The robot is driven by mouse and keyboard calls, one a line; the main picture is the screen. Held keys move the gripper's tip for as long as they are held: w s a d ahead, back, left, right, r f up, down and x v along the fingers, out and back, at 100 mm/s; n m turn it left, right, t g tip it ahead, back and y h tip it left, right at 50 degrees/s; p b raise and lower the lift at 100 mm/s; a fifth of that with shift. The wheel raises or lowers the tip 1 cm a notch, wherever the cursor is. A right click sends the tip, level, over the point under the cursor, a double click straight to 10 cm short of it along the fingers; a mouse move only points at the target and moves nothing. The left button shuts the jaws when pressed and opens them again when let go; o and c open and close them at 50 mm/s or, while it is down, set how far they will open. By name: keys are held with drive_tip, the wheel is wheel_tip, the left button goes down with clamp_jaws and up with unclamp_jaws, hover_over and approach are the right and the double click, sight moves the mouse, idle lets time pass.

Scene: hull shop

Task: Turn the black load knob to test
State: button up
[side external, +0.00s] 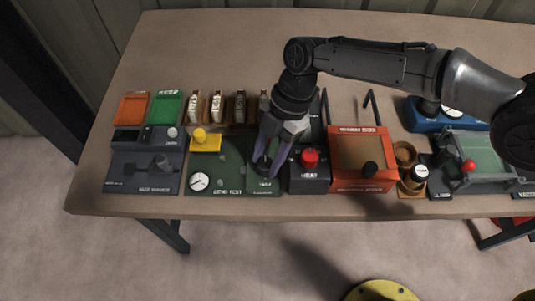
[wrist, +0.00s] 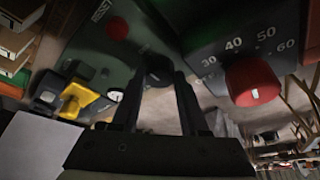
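A black knob (side external: 264,168) sits on a narrow dark green panel (side external: 264,188), partly hidden by my gripper. My gripper (side external: 268,160) points down at it, with one finger on each side. In the wrist view the black knob (wrist: 158,72) shows between the two fingertips (wrist: 160,80). The fingers are apart by about the knob's width. I cannot tell whether they press on it. The knob's pointer and markings are hidden or too small to read, so its setting is unclear.
Close on the right is a dark box with a red knob (side external: 310,157) and a numbered scale. On the left is a green panel with a yellow block (side external: 205,140) and a white dial (side external: 199,181). An orange box (side external: 361,160) stands farther right. The table's back is clear.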

clamp_jaws()
